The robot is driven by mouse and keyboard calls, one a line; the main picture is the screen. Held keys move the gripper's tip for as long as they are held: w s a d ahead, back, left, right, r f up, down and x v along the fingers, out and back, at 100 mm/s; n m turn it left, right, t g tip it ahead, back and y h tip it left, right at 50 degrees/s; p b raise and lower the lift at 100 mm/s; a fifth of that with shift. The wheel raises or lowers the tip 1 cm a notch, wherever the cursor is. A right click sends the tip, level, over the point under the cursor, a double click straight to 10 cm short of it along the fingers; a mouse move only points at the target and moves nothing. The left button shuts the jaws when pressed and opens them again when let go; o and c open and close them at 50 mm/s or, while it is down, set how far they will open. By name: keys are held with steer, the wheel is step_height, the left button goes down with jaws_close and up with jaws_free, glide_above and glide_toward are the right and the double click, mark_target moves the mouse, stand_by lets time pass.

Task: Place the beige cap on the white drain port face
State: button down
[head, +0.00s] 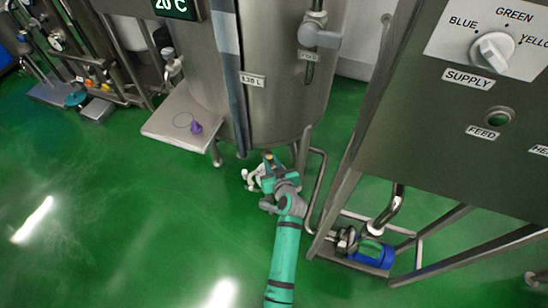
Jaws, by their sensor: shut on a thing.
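My gripper (267,163) is at the end of my teal and grey arm, low under the front of the steel tank. A small tan piece that looks like the beige cap (268,155) shows at its fingertips, and the gripper is shut on it. A white fitting that looks like the drain port (249,179) shows just left of the gripper, partly hidden by it. The port face cannot be made out, and I cannot tell whether the cap touches it.
The steel tank (285,95) stands on legs above the gripper. A pale platform (160,133) at its left holds a purple cone (196,127). A control cabinet (440,140) on a steel frame and a blue pump (375,254) stand right. Green floor is clear at lower left.

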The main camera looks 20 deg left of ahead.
steer(key=shift+w+d+f, duration=0.1)
steer(key=shift+d+f, duration=0.15)
steer(key=shift+f, duration=0.05)
steer(key=shift+s+f, duration=0.25)
steer(key=shift+f, duration=0.05)
steer(key=f, duration=0.3)
steer(key=shift+s+d+f, duration=0.15)
steer(key=shift+s+d, duration=0.05)
steer(key=shift+d, duration=0.1)
steer(key=shift+w+a+f, duration=0.1)
steer(key=shift+a+f, duration=0.05)
steer(key=shift+f, duration=0.85)
steer(key=shift+f, duration=0.6)
steer(key=c, duration=1.5)
jaws_free()
steer(key=shift+c, duration=0.2)
steer(key=shift+d, duration=0.2)
